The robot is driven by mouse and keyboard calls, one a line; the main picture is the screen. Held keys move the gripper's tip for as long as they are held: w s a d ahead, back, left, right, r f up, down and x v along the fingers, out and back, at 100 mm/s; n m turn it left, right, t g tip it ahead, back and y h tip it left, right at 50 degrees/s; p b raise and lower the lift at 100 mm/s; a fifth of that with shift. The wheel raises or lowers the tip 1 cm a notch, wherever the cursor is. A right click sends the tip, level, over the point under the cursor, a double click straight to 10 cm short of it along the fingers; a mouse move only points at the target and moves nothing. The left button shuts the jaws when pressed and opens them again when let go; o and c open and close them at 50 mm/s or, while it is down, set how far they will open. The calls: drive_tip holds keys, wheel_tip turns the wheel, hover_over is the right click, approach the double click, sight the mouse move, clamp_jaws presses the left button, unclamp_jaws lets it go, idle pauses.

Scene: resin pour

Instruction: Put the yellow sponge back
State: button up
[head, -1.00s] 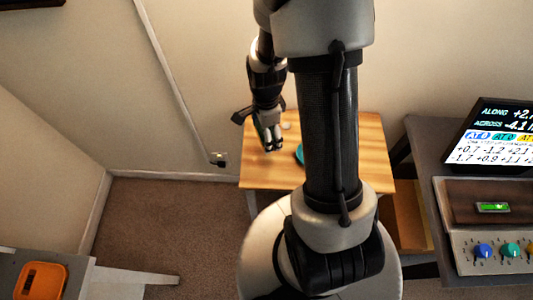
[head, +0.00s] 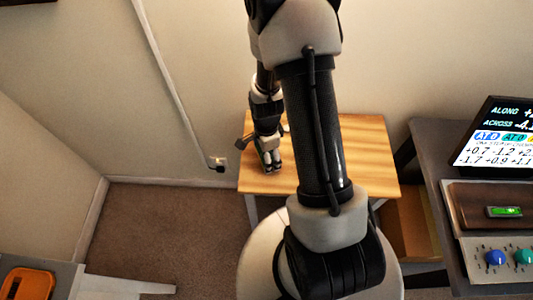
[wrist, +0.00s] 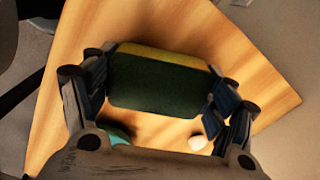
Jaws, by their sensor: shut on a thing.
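My gripper (head: 271,170) hangs over the left part of the wooden table (head: 355,135) in the head view. In the wrist view my gripper (wrist: 160,95) is shut on the sponge (wrist: 155,85), with one finger at each short end. The sponge's dark green face is toward the wrist camera, and a yellow strip shows along its far edge. The wood grain of the table (wrist: 75,40) lies beyond it. I cannot tell whether the sponge touches the table.
In the wrist view a teal thing (wrist: 119,135) and a small white thing (wrist: 197,142) lie on the table near my gripper. A dark desk with a screen (head: 497,135) and a knob panel (head: 505,258) stands at right. An orange thing (head: 28,284) is at lower left.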

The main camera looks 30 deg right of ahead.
drive_tip(key=shift+f, duration=0.1)
drive_tip(key=o, duration=0.6)
drive_tip(key=shift+f, duration=0.1)
drive_tip(key=shift+c, duration=0.2)
drive_tip(key=o, duration=0.5)
drive_tip(key=shift+c, duration=0.2)
wheel_tip(320, 180, up, 13)
drive_tip(key=p, duration=0.5)
wheel_tip(320, 180, up, 8)
drive_tip(key=n+t, duration=0.1)
drive_tip(key=n, duration=0.3)
hover_over(260, 156)
drive_tip(key=s+a+r+n+t, duration=0.1)
drive_tip(key=s+a+r+n, duration=0.3)
drive_tip(key=s+r+n, duration=0.3)
drive_tip(key=s+a+r+n+t, duration=0.2)
drive_tip(key=s+a+r+n, duration=0.2)
drive_tip(key=r+n, duration=0.5)
drive_tip(key=s+r, duration=0.1)
drive_tip(key=s, duration=0.1)
drive_tip(key=shift+s+r+t+b, duration=0.3)
drive_tip(key=shift+s+r, duration=0.05)
drive_tip(key=shift+r, duration=0.05)
